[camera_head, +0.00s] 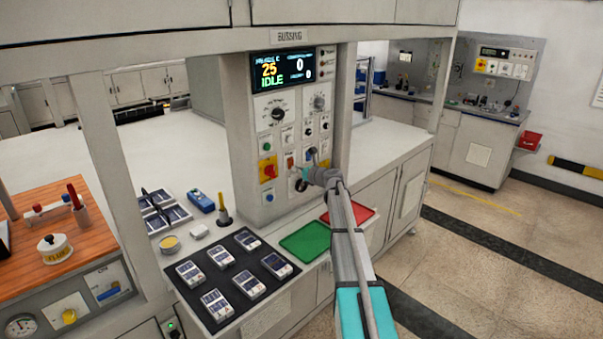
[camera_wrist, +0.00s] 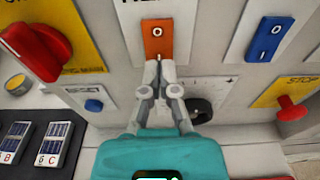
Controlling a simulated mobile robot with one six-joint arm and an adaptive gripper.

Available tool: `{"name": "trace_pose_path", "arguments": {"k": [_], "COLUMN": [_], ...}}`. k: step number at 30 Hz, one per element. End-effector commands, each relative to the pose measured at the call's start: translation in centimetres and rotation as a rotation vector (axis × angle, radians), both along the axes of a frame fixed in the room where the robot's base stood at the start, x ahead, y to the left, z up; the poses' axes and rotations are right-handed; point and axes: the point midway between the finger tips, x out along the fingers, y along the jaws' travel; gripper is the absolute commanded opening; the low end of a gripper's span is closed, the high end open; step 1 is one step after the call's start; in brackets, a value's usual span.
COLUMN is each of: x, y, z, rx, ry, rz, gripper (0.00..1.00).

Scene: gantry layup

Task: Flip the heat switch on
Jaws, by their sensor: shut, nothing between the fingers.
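The orange rocker switch (camera_wrist: 157,40) sits on a white plate on the control panel, with "O" at its top and "I" at its bottom. The label above it is cut off in the wrist view. It shows small in the head view (camera_head: 290,160). My gripper (camera_wrist: 157,66) is shut and empty, with its fingertips together at the switch's lower end by the "I". I cannot tell whether they touch it. In the head view my gripper (camera_head: 297,171) is against the panel front. The display (camera_head: 283,70) reads 25 and IDLE.
Beside the switch are a blue rocker (camera_wrist: 268,40), a red rotary handle (camera_wrist: 35,50) on yellow, a blue button (camera_wrist: 93,105), a black knob (camera_wrist: 198,110) and a red stop button (camera_wrist: 290,108). A green tray (camera_head: 304,242) and a black mat (camera_head: 215,253) with cells lie below.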

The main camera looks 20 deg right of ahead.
Motion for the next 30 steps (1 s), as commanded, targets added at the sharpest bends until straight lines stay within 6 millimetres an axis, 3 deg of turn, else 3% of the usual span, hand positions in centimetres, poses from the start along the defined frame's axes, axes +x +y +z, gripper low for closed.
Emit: {"name": "trace_pose_path", "arguments": {"k": [16,30], "x": [1.09,0.37], "y": [0.39,0.18], "z": [-0.37,-0.36], "rx": [0.000,0.000], "ry": [0.000,0.000], "rz": [0.002,0.001], "gripper": [0.00,0.00]}}
